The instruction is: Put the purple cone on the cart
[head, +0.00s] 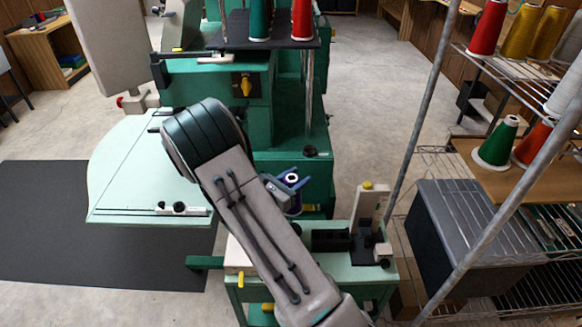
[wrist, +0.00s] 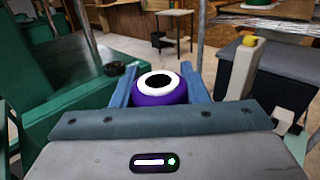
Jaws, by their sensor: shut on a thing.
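The purple cone shows in the wrist view (wrist: 160,96) with a white top and a dark hole, between the two blue fingers of my gripper (wrist: 158,85). My gripper is shut on it. In the head view the cone (head: 294,207) is a small purple patch beside my gripper (head: 288,183), partly hidden by my arm. It is held in front of the green machine. A small pale-green-topped cart (head: 388,276) stands below and to the right of the cone, partly hidden by my arm. Whether the cone touches anything below cannot be told.
The green machine (head: 290,145) with a pale table (head: 130,170) stands behind and left. Green and red cones (head: 260,20) sit on its top shelf. A wire rack (head: 440,160) with several cones and a dark bin (head: 470,235) stands at right. A slanted metal pole crosses there.

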